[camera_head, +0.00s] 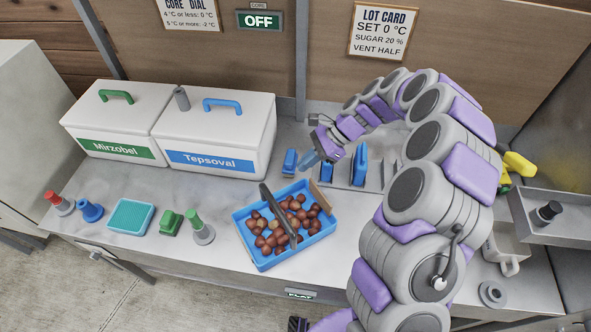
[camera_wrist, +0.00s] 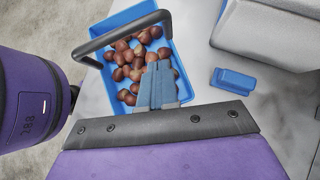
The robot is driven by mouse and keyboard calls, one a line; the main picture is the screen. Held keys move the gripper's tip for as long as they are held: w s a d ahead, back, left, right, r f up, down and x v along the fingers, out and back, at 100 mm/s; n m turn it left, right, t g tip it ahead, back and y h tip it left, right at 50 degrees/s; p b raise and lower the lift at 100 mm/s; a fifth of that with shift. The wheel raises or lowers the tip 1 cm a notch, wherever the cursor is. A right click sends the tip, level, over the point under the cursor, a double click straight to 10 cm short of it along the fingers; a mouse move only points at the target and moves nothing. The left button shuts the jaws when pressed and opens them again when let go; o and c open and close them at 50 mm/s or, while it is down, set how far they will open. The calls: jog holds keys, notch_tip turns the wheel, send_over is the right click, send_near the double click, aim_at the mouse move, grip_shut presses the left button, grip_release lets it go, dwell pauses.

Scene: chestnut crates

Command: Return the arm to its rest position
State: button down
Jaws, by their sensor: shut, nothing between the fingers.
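My arm (camera_head: 430,190) rises at the right of the head view and arches over toward the middle of the worktop. My gripper (camera_head: 309,160) hangs at its end, above the counter behind the blue tray (camera_head: 262,264). In the wrist view the two blue-grey fingers of my gripper (camera_wrist: 158,72) lie together, shut and empty. They overlap the tray (camera_wrist: 184,85) in that picture, but appear apart from it in the head view. Brown chestnuts (camera_head: 285,222) fill much of the tray, and a dark bar (camera_head: 272,203) crosses it.
Two white lidded boxes, Mirzobel (camera_head: 105,120) and Tepsoval (camera_head: 215,125), stand at the back left. A small blue block (camera_head: 290,162) is close beside my gripper; blue upright pieces (camera_head: 360,163) stand to its right. Stamps and a teal pad (camera_head: 130,217) line the front left.

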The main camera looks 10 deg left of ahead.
jog(key=s+d+r+n+h, duration=0.2)
jog(key=s+r+n, duration=0.2)
jog(key=s+r, duration=0.25)
jog(key=s+d+r+n+h, duration=0.1)
jog(key=s+d+r+n, duration=0.25)
jog(key=s+r, duration=0.35)
jog(key=s+d+n+t+h, duration=0.1)
jog(key=s+d+n+h, duration=0.1)
jog(key=s+d, duration=0.4)
jog(key=s+d+f+n+t+h+b, duration=0.1)
jog(key=s+d+n+h, duration=0.2)
jog(key=s, duration=1.1)
jog(key=d, duration=0.3)
jog(key=shift+s+d+f, duration=0.25)
jog(key=shift+s+d, duration=0.05)
jog(key=shift+s, duration=0.05)
jog(key=shift+n, duration=0.25)
